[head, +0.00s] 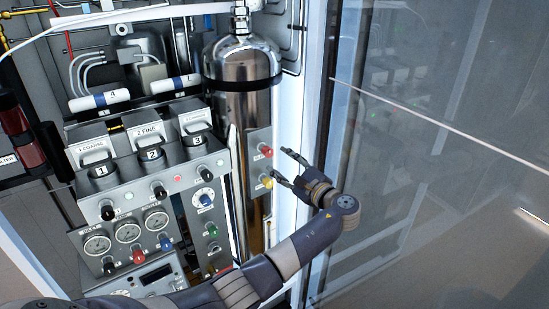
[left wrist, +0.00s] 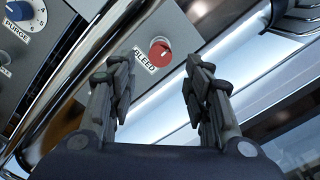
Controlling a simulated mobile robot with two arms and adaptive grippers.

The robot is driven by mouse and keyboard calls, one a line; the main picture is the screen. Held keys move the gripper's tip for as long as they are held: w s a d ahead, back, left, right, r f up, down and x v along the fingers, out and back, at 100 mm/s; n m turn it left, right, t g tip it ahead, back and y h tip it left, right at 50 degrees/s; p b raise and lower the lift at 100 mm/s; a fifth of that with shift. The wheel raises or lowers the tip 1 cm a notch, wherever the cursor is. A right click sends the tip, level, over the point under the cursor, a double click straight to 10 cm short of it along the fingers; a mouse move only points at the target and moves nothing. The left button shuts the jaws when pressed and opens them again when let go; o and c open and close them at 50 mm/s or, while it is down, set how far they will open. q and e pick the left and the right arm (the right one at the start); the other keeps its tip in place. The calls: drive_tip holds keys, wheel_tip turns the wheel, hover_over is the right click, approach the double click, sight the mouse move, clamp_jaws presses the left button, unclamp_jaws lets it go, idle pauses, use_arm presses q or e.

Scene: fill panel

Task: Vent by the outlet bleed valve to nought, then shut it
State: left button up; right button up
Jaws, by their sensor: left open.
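The red bleed knob (head: 266,151) is on a narrow grey panel right of the main panel. In the left wrist view the red knob (left wrist: 160,52) has a "BLEED" label beside it. My left gripper (head: 281,166) is open and empty, just right of the narrow panel. In the left wrist view its fingers (left wrist: 157,75) are spread, with the red knob seen between and beyond the tips; I see no contact. A yellow knob (head: 267,183) sits below the red one, close to the lower finger. Three round gauges (head: 128,232) are at lower left; their needles are too small to read.
A steel cylinder (head: 240,65) stands behind the narrow panel. A blue purge knob (head: 205,199) is to the left, with several other coloured knobs. A white cabinet post (head: 293,110) and a glass pane (head: 440,120) are close on the right.

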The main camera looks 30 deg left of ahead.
use_arm(q)
drive_tip(key=v, duration=0.6)
idle(0.3)
